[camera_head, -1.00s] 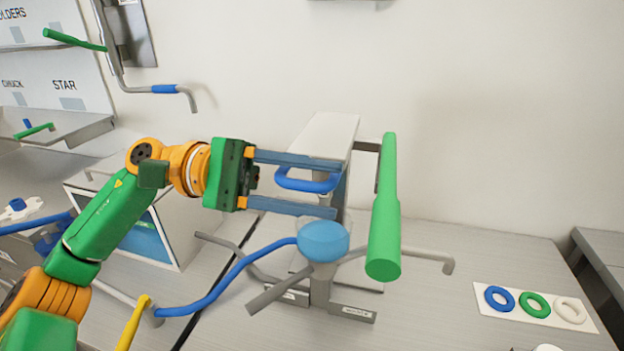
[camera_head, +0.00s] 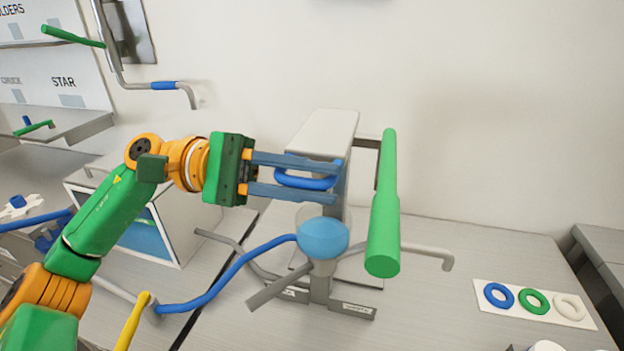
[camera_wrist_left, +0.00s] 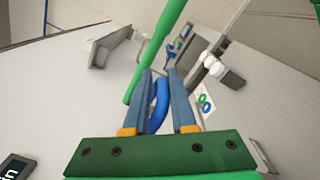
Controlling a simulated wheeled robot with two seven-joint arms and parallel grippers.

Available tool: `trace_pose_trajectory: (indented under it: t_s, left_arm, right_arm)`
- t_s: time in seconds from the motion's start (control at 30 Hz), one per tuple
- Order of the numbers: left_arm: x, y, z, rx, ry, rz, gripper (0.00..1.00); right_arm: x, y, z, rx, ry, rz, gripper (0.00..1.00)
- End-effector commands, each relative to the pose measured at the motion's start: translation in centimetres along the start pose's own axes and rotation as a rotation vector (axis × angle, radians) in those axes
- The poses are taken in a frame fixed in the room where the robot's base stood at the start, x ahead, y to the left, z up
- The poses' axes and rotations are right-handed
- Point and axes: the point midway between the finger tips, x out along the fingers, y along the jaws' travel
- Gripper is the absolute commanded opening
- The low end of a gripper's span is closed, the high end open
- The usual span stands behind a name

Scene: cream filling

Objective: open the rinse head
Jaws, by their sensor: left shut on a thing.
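The head unit (camera_head: 326,126) is a light grey block with a flat top on a stand. A blue loop handle (camera_head: 308,183) sticks out of its left side. My left gripper (camera_head: 337,181) reaches in from the left and is shut on this handle, one finger above and one below it. In the left wrist view the blue handle (camera_wrist_left: 159,104) lies between the two blue-grey fingers (camera_wrist_left: 162,88). A translucent blue bowl (camera_head: 323,239) stands just below the fingers. I cannot see my right gripper.
A thick green lever (camera_head: 384,215) hangs right of the head unit. A blue curved bar (camera_head: 235,270) runs left from near the bowl. A white card with three rings (camera_head: 533,302) lies at the right. The counter between lever and card is mostly clear.

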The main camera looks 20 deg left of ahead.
Motion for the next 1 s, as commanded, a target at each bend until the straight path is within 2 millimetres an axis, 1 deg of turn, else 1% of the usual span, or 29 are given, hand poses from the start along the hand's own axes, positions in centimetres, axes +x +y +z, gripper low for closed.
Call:
trace_pose_trajectory:
  t_s: [0.03,0.1,0.77,1.0]
  left_arm:
    - [0.14,-0.75,-0.36,-0.01,0.001,-0.019,0.0]
    - [0.14,-0.77,-0.37,-0.01,0.002,-0.019,0.0]
    - [0.15,-0.82,-0.42,-0.012,0.003,-0.02,0.0]
    - [0.16,-0.25,-0.02,-0.036,0.001,-0.019,0.0]
  right_arm:
    - [0.17,0.0,0.01,0.0,0.0,0.0,0.5]
    - [0.18,0.0,0.01,0.0,0.0,0.0,0.5]
    - [0.2,0.02,0.03,0.0,0.0,0.0,0.5]
    - [-0.25,0.03,0.0,0.0,0.0,0.0,0.5]
